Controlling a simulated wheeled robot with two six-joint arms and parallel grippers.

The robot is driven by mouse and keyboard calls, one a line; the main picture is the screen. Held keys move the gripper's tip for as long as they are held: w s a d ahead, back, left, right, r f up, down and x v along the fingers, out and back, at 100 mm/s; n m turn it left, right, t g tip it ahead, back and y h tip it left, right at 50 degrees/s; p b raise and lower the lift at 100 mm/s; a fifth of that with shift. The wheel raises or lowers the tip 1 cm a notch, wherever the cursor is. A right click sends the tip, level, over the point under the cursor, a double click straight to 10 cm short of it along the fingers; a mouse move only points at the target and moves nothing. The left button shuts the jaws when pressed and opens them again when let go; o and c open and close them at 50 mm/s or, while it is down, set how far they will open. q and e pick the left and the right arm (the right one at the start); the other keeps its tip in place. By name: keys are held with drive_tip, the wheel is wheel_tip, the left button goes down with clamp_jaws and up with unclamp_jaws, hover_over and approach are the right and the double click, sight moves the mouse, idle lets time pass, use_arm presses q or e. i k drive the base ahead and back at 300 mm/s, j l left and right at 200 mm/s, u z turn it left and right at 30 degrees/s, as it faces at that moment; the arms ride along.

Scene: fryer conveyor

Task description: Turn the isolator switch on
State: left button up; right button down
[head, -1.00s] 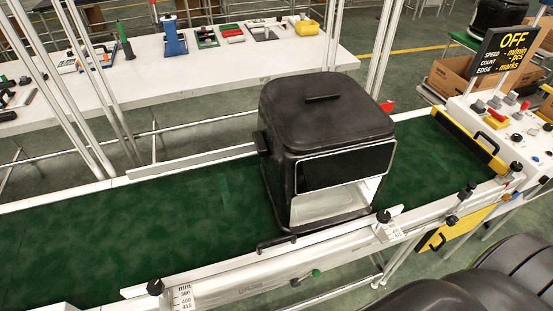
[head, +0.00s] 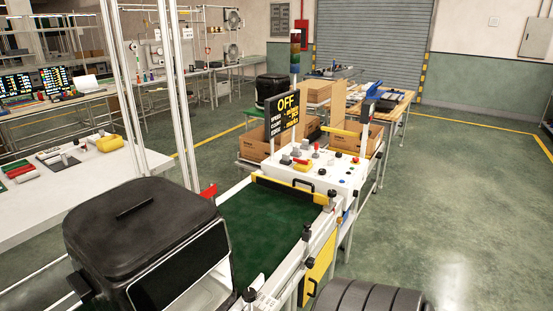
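The white control panel (head: 345,178) stands at the far end of the conveyor, with several knobs, buttons and small levers on its top. A red knob (head: 316,147) and a yellow part (head: 303,165) are among them. Which of these is the isolator switch is too small to tell. A black display (head: 283,114) above the panel reads "OFF" in yellow. Neither gripper is in view. A dark ribbed part, probably of my arm, shows at the bottom edge, well short of the panel.
A black fryer (head: 140,235) sits on the green conveyor belt (head: 250,222) at lower left. A yellow bar (head: 290,188) crosses the belt's end. Cardboard boxes (head: 345,140) stand behind the panel. Open floor (head: 450,200) lies to the right.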

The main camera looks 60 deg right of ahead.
sight(295, 160)
drive_tip(key=l+z, duration=0.2)
drive_tip(key=z, duration=0.2)
drive_tip(key=l+z, duration=0.25)
drive_tip(key=z, duration=0.15)
drive_tip(key=l+z, duration=0.2)
drive_tip(key=z, duration=0.25)
drive_tip(key=i+l+z, duration=0.1)
drive_tip(key=l, duration=0.35)
drive_tip(key=i+l+z, duration=0.1)
drive_tip(key=i+l, duration=0.2)
drive_tip(key=i+l+z, duration=0.1)
drive_tip(key=i+l, duration=0.15)
drive_tip(key=l, duration=0.2)
drive_tip(key=i+l+z, duration=0.15)
drive_tip(key=l, duration=0.25)
drive_tip(key=i+l+u, duration=0.1)
drive_tip(key=i+l, duration=0.3)
drive_tip(key=l, duration=0.2)
